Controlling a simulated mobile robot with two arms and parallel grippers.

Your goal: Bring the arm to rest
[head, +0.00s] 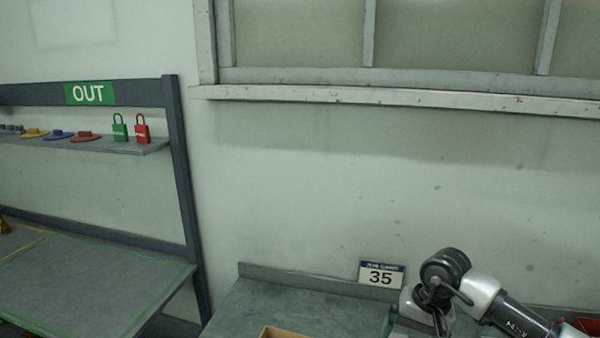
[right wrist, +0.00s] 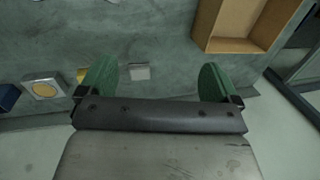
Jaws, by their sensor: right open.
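My right arm (head: 510,312) shows at the lower right of the head view, bent over the bench in front of the wall. Its gripper cannot be made out there. In the right wrist view my right gripper (right wrist: 155,82) has its two green fingers wide apart with nothing held between them. It is above the grey bench top (right wrist: 150,30). My left arm and left gripper are in neither view.
An open wooden box (right wrist: 245,22) lies right of the fingers; its edge shows in the head view (head: 283,332). A "35" sign (head: 381,274) stands at the back. The "OUT" rack (head: 180,170) with padlocks stands left.

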